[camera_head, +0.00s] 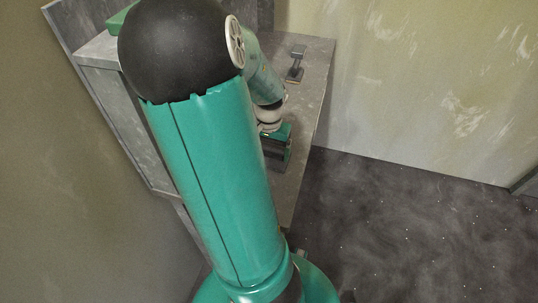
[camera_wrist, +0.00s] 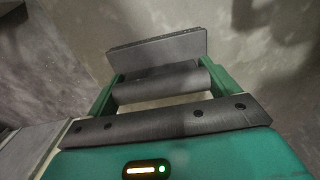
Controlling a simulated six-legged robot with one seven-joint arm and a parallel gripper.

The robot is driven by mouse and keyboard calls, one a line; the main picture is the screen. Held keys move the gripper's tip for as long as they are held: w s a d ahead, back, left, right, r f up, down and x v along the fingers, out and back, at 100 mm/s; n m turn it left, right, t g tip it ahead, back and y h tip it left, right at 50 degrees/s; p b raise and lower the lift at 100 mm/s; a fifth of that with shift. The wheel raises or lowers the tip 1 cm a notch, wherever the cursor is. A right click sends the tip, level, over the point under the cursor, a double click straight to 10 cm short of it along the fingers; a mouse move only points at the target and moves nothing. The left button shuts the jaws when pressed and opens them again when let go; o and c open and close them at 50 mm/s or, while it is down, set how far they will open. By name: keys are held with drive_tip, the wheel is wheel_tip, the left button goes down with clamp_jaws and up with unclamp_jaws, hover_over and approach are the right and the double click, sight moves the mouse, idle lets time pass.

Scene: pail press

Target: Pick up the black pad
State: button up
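A small dark object (camera_head: 295,73) with a flat base and a raised top stands on the grey bench toward its far end in the head view. It may be the black pad, but it is too small to be sure. My gripper (camera_head: 278,150), green and dark, hangs over the bench nearer to me, apart from that object. In the wrist view my gripper (camera_wrist: 163,84) shows green side parts set apart, dark bars, and nothing clearly held. A flat grey plate (camera_wrist: 158,50) shows beyond the bars; I cannot tell what it is.
The grey bench (camera_head: 313,85) runs along the left wall, and my arm hides much of it. A green item (camera_head: 117,20) shows at its far left, mostly behind my arm. The dark floor (camera_head: 420,225) to the right is clear up to the pale wall (camera_head: 420,80).

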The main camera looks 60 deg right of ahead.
drive_tip(key=shift+c, duration=0.6)
drive_tip(key=shift+r, duration=0.5)
drive_tip(key=shift+w+r, duration=0.1)
drive_tip(key=shift+r, duration=0.85)
drive_tip(key=s+d+r, duration=0.3)
drive_tip(key=s+r, duration=0.2)
drive_tip(key=s, duration=0.1)
drive_tip(key=s+d+r, duration=0.2)
drive_tip(key=s+r, duration=0.3)
drive_tip(key=s, duration=0.2)
drive_tip(key=shift+d, duration=0.4)
drive_tip(key=shift+r, duration=0.1)
